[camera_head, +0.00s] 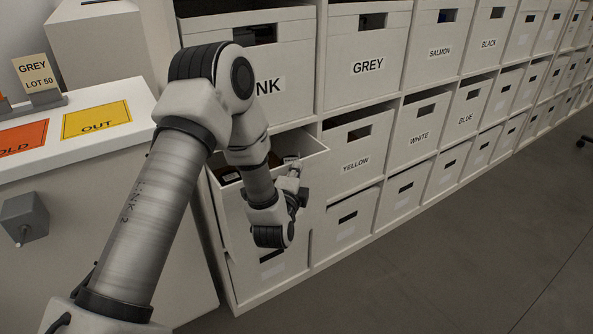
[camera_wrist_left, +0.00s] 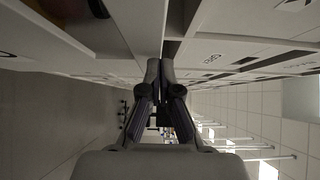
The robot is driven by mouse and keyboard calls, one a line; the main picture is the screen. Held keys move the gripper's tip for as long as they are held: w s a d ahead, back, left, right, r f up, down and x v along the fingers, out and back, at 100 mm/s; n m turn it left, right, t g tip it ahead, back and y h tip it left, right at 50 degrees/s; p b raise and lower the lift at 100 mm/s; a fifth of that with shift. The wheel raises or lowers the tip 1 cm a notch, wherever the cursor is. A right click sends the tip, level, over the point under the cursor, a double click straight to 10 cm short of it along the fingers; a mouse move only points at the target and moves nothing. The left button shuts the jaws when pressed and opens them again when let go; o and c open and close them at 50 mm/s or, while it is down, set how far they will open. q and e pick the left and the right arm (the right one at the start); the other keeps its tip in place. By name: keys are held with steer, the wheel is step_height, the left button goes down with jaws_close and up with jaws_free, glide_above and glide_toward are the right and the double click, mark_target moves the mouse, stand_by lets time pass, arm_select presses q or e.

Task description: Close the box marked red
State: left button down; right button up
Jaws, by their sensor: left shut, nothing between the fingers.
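A pale box (camera_head: 236,212) stands pulled out of the shelf below the pink box, its top open. My left forearm and wrist cover much of its front, so I cannot read its label. In the left wrist view the open box (camera_wrist_left: 62,32) shows at the upper left, with dark contents inside. My left gripper (camera_head: 294,172) is at the front of the open box, near its right part. Its fingers are shut and empty, as the left wrist view (camera_wrist_left: 160,66) shows. I cannot tell whether they touch the box. My right gripper is not in view.
Boxes marked grey (camera_head: 368,66), yellow (camera_head: 356,164) and white (camera_head: 420,137) sit in the shelf to the right. A white counter (camera_head: 75,155) with an out mat (camera_head: 97,119) stands at the left. The floor (camera_head: 440,270) in front of the shelf is clear.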

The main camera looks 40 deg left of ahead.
arm_select(q)
steer(key=w+a+p, duration=0.3)
steer(key=a+p, duration=0.1)
steer(key=a, duration=0.4)
steer(key=shift+w+a+r+p, duration=0.25)
steer(key=shift+w+a+p, duration=0.05)
steer(key=shift+a+p, duration=0.1)
